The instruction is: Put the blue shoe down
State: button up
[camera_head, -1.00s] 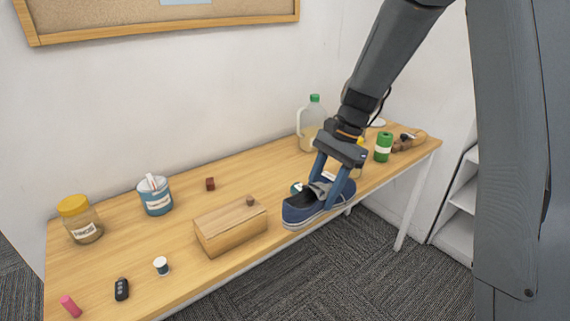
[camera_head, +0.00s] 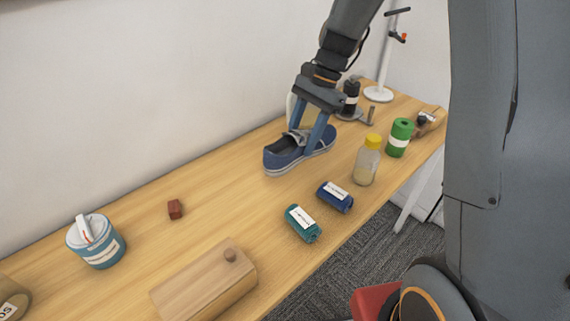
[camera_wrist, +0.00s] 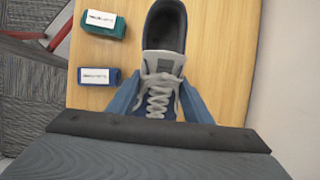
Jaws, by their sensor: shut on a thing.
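The blue shoe (camera_head: 284,155) has a white sole and grey tongue and laces. My gripper (camera_head: 311,143) is shut on it, with blue fingers on either side of its laced part. The shoe is over the back part of the wooden table (camera_head: 150,243). I cannot tell whether its sole touches the tabletop. In the wrist view the shoe (camera_wrist: 164,30) points its open heel end away from my gripper (camera_wrist: 160,100), with a finger at each side.
A yellow-capped bottle (camera_head: 367,162) and green can (camera_head: 399,138) stand to the right. A wooden box (camera_head: 205,285) is front left. Bare tabletop lies left of the shoe.

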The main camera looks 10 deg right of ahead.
notch_tip(320, 180, down, 8)
jog(key=shift+s+f+p, duration=0.15)
jog(key=shift+f+p, duration=0.1)
jog(key=shift+p, duration=0.45)
jog(key=o, duration=1.3)
